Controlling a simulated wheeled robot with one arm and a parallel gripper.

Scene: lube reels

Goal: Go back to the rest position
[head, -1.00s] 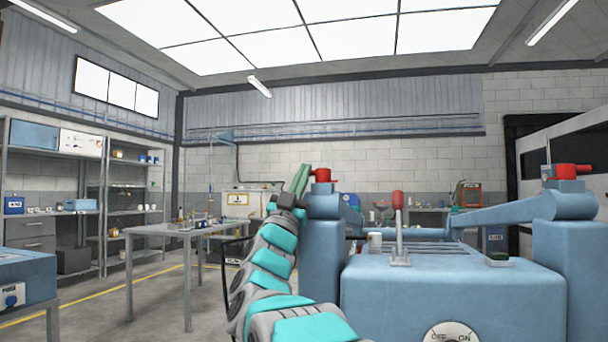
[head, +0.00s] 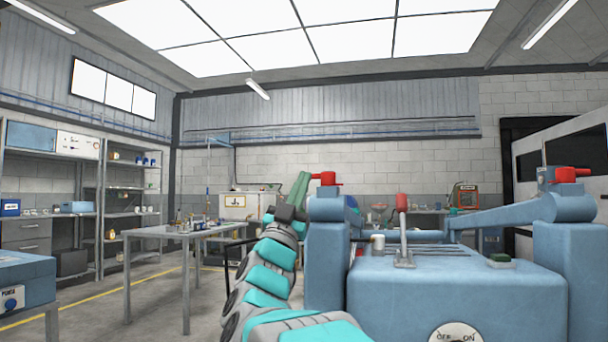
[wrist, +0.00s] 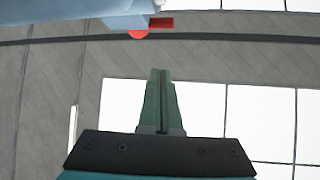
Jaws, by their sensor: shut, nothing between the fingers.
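My gripper (wrist: 159,72) has green fingers that lie side by side, shut and empty, and point toward the ceiling in the wrist view. In the head view my gripper (head: 300,176) rises just left of the blue machine's left post (head: 327,250), by the red knob (head: 327,178) on top of it. I cannot tell whether it touches the post. A blue part with a red piece (wrist: 140,34) shows at the top left of the wrist view, apart from the fingertips.
The blue machine (head: 455,300) with a red-tipped lever (head: 402,225) fills the front right. A grey table (head: 160,231) with small items stands to the left, and shelves (head: 125,186) line the left wall. The floor between table and machine is open.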

